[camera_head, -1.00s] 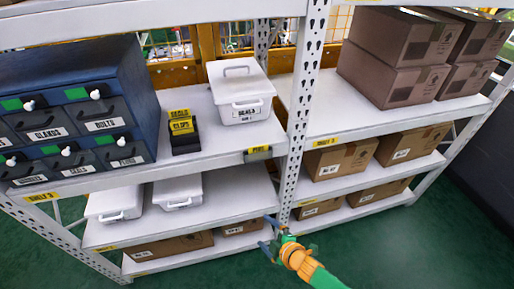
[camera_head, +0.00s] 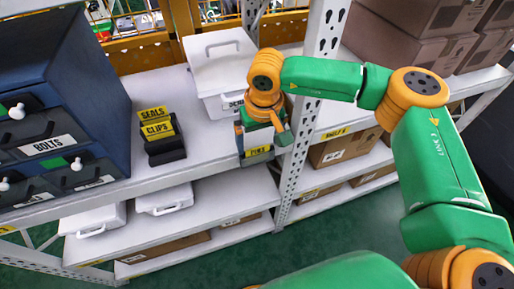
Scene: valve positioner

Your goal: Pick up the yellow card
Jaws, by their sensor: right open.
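Several yellow cards show. A yellow PINS card (camera_head: 258,152) is at the front edge of the middle shelf. A yellow SEALS card (camera_head: 152,114) and a yellow CLIPS card (camera_head: 158,129) stand in a small black holder (camera_head: 167,150) on that shelf. My right gripper (camera_head: 262,139) is open and points down over the PINS card, in front of the white lidded box. Its fingers lie to either side of the card's upper part in the picture. I cannot tell whether they touch it. My left gripper is not in view.
A white SEALS box (camera_head: 218,60) stands behind my right gripper. A perforated white post (camera_head: 308,115) is close on its right. A blue drawer cabinet (camera_head: 70,90) fills the left. The shelf (camera_head: 203,148) between holder and gripper is clear.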

